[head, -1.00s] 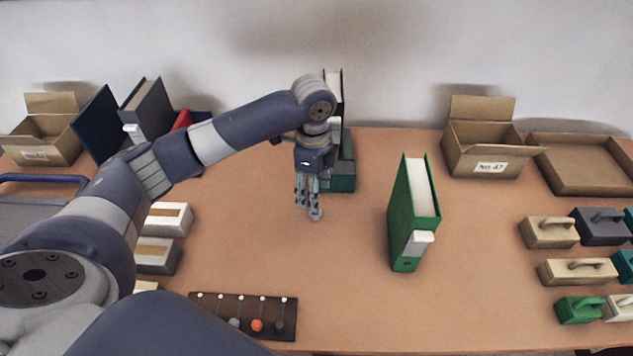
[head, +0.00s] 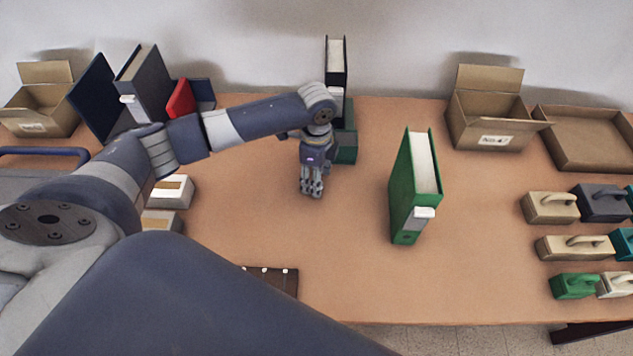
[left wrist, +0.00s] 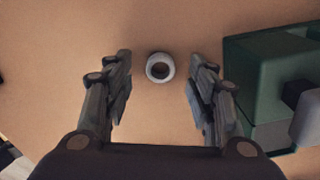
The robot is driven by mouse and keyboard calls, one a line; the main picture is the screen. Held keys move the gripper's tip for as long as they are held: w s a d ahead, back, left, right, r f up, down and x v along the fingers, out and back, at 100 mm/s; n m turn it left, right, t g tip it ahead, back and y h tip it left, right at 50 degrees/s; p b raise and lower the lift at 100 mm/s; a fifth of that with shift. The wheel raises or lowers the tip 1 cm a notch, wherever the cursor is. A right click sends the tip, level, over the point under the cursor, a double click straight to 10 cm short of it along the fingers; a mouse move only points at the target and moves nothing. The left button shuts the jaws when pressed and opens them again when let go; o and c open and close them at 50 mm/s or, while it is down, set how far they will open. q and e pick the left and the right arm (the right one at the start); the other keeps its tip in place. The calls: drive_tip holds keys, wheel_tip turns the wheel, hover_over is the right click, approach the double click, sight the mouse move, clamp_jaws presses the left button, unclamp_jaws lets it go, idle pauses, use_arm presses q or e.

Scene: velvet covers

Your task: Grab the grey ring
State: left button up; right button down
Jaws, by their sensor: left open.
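The grey ring (left wrist: 160,67) lies on the tabletop in the left wrist view, pale grey with a dark hole. It sits between the lines of my two open fingers, near the level of their tips. My left gripper (left wrist: 160,80) is open and empty above the table, pointing down. In the head view my left gripper (head: 311,194) hangs over the middle of the table, and I cannot make out the ring there. My right gripper is not in view.
A dark green box (left wrist: 270,75) stands close to the right of my fingers. A green binder (head: 402,195) stands upright to the right. Cardboard boxes (head: 488,115) and several handled blocks (head: 550,207) fill the right side. Bare table lies in front of the gripper.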

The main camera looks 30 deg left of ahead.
use_arm(q)
drive_tip(key=shift+f, duration=0.75)
drive_tip(key=shift+c, duration=1.1)
drive_tip(key=c, duration=0.7)
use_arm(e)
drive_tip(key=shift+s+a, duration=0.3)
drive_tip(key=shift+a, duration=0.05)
use_arm(q)
drive_tip(key=shift+o, duration=0.2)
